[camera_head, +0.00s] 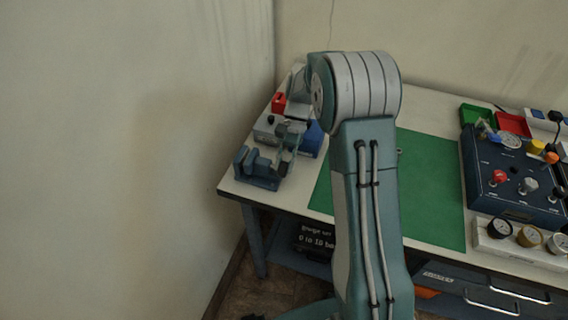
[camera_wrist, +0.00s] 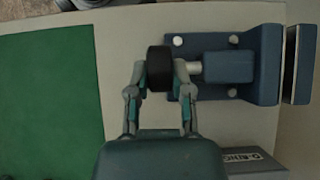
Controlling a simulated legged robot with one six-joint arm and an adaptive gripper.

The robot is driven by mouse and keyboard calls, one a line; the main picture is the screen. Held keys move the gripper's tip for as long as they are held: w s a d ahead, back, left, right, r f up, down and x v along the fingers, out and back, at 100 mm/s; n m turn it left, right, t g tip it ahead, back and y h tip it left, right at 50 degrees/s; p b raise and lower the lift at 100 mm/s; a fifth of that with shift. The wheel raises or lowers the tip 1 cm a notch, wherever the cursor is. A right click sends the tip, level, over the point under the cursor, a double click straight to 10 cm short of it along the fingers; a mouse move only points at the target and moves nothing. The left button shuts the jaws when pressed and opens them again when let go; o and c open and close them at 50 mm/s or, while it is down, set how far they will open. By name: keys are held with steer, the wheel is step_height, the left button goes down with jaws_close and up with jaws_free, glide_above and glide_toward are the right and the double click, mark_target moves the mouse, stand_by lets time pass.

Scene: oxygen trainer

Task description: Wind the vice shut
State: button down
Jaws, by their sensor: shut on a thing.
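The vice is blue-grey and stands at the left end of the table in the head view (camera_head: 258,168). In the wrist view the vice (camera_wrist: 228,66) lies at the right, with a light gap between its body and the outer jaw plate (camera_wrist: 299,64). A round black knob (camera_wrist: 159,68) sits on the vice's pale screw shaft (camera_wrist: 194,67). My gripper (camera_wrist: 158,78) is shut on this knob, one finger on each side.
A green mat (camera_head: 428,190) covers the middle of the table. A blue panel with knobs (camera_head: 510,185) and gauges stand at the right. The wall is close on the left.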

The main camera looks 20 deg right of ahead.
steer(key=shift+w+d+f+g+y, duration=0.1)
steer(key=shift+g+y, duration=0.2)
steer(key=shift+g, duration=0.1)
stand_by(0.4)
steer(key=c, duration=0.8)
jaws_free()
steer(key=shift+d, duration=0.1)
steer(key=v, duration=1.2)
steer(key=shift+w+d+f+g, duration=0.2)
steer(key=shift+w+f+g, duration=0.05)
steer(key=shift+f+g, duration=0.05)
